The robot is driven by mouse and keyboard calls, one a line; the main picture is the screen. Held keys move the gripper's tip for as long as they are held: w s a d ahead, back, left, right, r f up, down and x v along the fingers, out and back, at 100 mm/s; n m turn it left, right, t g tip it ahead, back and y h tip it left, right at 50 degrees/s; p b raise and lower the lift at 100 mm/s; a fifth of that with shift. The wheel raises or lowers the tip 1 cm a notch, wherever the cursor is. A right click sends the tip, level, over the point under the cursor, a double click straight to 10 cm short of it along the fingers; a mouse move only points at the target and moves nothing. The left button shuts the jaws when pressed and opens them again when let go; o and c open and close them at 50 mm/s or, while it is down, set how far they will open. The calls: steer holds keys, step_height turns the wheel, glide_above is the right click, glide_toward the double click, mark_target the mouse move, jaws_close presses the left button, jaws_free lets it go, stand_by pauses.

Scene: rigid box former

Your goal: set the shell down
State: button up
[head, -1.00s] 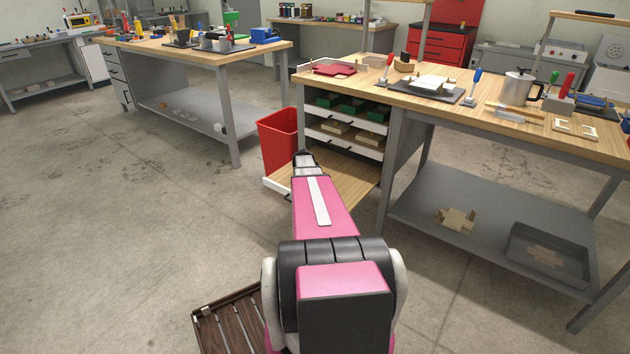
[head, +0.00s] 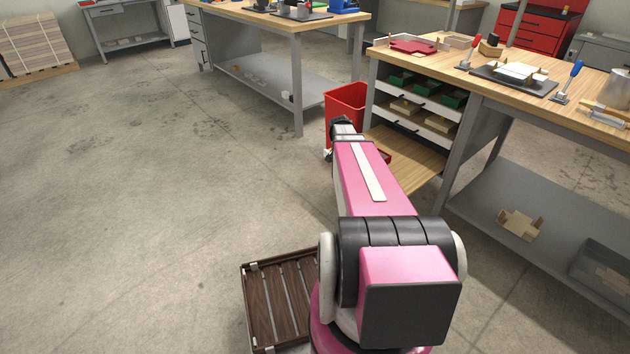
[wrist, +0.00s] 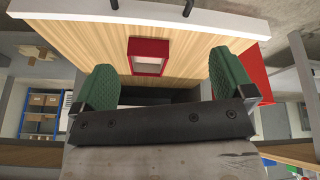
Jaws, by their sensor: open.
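The shell, a small red open box with a pale inside (wrist: 148,56), rests on the wooden board of the pulled-out lower drawer (wrist: 185,45). In the head view only a red sliver of it (head: 385,156) shows beside my arm, over the board (head: 412,165). My gripper (wrist: 162,62) is open and empty. Its two green ribbed fingers stand wide apart, one to each side of the shell in the picture, with a gap between them and it. In the head view my forearm hides most of the gripper.
A red bin (head: 346,105) stands close behind my wrist. Drawers with green and tan parts (head: 425,100) sit above the board, under the workbench (head: 450,62). A dark slatted pallet (head: 280,300) lies by my base. The floor to the left is clear.

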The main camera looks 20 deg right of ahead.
steer(key=s+a+n+g+y, duration=0.1)
steer(key=s+a+n+y, duration=0.1)
steer(key=s+a+n, duration=0.3)
steer(key=s+a+r+n+g+y, duration=0.1)
steer(key=s+a+n, duration=0.4)
steer(key=s+a, duration=0.8)
steer(key=a+y, duration=0.1)
steer(key=a, duration=0.7)
steer(key=shift+s+r, duration=0.15)
steer(key=shift+r, duration=0.1)
